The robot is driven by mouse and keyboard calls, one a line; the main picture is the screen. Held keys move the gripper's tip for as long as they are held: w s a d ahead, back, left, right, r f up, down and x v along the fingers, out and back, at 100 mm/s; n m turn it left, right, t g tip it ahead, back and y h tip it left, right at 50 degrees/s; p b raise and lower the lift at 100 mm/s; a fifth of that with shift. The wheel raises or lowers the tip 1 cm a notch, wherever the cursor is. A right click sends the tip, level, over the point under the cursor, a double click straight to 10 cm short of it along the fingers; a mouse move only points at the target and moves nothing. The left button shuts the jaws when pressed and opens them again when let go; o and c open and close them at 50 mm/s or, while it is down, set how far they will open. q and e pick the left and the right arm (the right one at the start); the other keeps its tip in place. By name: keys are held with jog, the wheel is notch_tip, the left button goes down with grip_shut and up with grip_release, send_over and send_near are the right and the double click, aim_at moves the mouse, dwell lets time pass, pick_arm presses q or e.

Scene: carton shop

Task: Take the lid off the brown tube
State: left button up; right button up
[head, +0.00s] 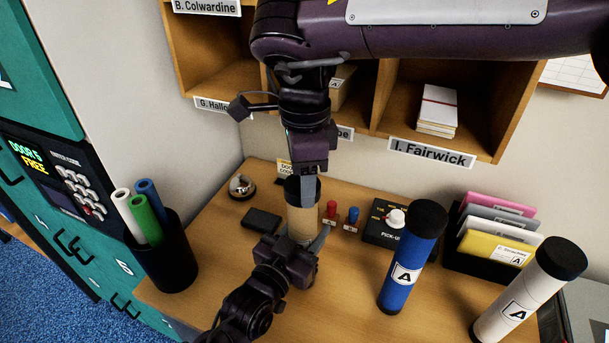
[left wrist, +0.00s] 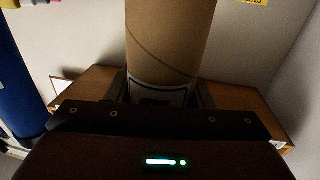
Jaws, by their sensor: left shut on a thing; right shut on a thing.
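The brown tube (head: 302,226) stands upright on the desk, its black lid (head: 292,192) at its top. My left gripper (head: 300,246) reaches in from the bottom and is shut on the tube's lower body. The left wrist view shows the tube (left wrist: 172,38) between its fingers, with a white label (left wrist: 158,94) low down and the top out of frame. My right gripper (head: 309,188) comes down from above and is shut on the lid. I see no clear gap between lid and tube; the fingers partly hide the join.
A blue tube (head: 405,270) and a white tube (head: 522,300), both black-capped, stand to the right. A black bin (head: 168,262) with rolls stands left. A pick-up button box (head: 383,228), two small stamps and a bell (head: 242,186) are close by. Shelves (head: 515,100) hang behind.

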jog(key=shift+r, duration=0.15)
jog(key=shift+r, duration=0.95)
jog(key=shift+r, duration=2)
pick_arm(q)
jog(key=o, duration=1.4)
jog(key=shift+c, duration=0.2)
jog(key=shift+o, duration=0.4)
